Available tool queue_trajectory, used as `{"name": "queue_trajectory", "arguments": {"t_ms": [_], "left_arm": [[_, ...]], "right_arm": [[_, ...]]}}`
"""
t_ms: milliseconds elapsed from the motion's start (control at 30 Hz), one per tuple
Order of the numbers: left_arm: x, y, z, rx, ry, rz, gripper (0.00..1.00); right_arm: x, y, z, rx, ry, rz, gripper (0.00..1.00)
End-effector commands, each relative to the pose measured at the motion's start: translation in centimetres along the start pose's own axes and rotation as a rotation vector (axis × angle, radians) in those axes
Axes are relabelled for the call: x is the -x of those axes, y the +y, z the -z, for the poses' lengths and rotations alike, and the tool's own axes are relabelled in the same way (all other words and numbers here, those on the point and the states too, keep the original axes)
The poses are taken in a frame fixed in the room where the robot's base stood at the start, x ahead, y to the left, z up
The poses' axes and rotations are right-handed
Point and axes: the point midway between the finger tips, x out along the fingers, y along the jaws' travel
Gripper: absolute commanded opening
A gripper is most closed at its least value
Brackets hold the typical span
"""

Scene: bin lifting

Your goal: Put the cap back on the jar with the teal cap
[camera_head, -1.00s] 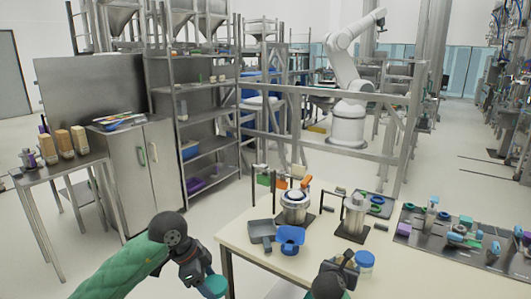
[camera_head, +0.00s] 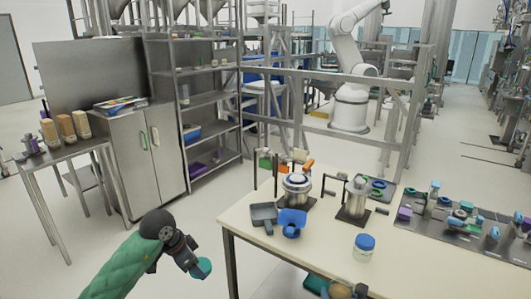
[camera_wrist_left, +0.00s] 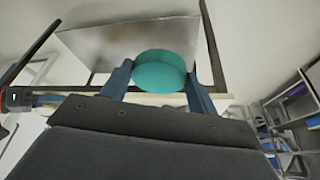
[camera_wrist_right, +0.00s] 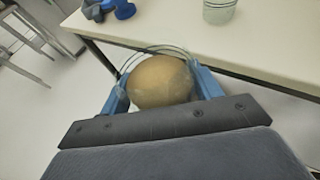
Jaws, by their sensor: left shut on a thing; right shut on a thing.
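The teal cap (camera_head: 202,268) is a flat round disc held by my left gripper (camera_head: 197,266), off the left side of the table. In the left wrist view the teal cap (camera_wrist_left: 160,71) sits between both fingers. My right gripper (camera_wrist_right: 162,92) is shut on an open clear jar (camera_wrist_right: 158,58) with a round tan content. In the head view my right gripper (camera_head: 345,290) is cut off at the bottom edge, in front of the table's front edge. The cap and the held jar are well apart.
A blue-capped jar (camera_head: 363,247) stands near the front of the table (camera_head: 262,243). A blue scoop (camera_head: 291,222), a grey scoop (camera_head: 264,214) and metal devices stand behind it. A tool mat (camera_head: 450,236) lies at right. Floor left of the table is clear.

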Motion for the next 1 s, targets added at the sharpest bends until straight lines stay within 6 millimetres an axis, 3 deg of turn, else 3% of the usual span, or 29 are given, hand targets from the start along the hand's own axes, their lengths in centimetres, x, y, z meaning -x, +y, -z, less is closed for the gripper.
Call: {"name": "queue_trajectory", "arguments": {"t_ms": [1000], "left_arm": [[0.0, 0.0, 0.0, -0.001, 0.000, -0.001, 0.38]], "right_arm": [[-0.8, 1.2, -0.3, 0.034, -0.010, -0.077, 0.23]]}}
